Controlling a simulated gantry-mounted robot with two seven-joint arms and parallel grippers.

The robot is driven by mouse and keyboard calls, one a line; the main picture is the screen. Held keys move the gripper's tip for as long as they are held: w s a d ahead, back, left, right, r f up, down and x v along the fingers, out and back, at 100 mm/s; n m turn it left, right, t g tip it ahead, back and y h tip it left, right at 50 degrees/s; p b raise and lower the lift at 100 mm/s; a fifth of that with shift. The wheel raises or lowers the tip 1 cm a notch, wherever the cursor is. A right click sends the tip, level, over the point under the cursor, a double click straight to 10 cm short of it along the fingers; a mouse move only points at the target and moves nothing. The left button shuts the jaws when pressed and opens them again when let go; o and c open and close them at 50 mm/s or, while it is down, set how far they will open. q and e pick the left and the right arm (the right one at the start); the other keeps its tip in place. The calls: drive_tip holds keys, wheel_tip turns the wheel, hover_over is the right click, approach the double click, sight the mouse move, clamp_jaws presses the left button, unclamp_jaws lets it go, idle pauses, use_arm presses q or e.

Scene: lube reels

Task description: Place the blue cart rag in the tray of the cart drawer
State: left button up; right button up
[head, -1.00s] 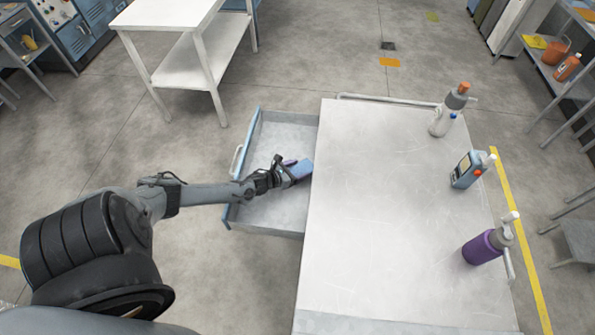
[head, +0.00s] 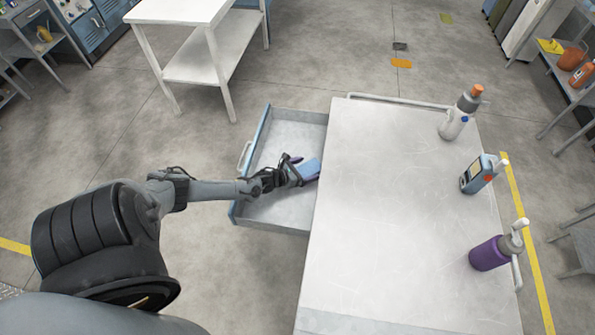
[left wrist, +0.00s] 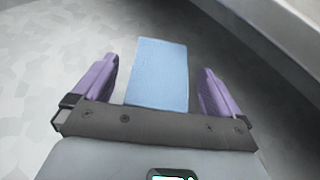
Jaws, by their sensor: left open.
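The blue cart rag (head: 309,169) is a small light-blue block in the open cart drawer (head: 270,210), near the edge of the cart top. In the left wrist view the rag (left wrist: 158,72) lies on the grey tray floor (left wrist: 60,60) between two purple fingers. My left gripper (head: 302,172) is over the drawer at the rag. It also shows in the left wrist view (left wrist: 160,88), open, with a gap on each side of the rag. My right gripper is not in view.
The cart top (head: 390,210) overhangs the drawer's right side. A white table (head: 190,12) stands beyond the drawer.

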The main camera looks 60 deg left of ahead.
use_arm(q)
drive_tip(key=p+v, duration=0.2)
drive_tip(key=v, duration=1)
drive_tip(key=shift+r+p, duration=0.2)
drive_tip(key=shift+p, duration=0.15)
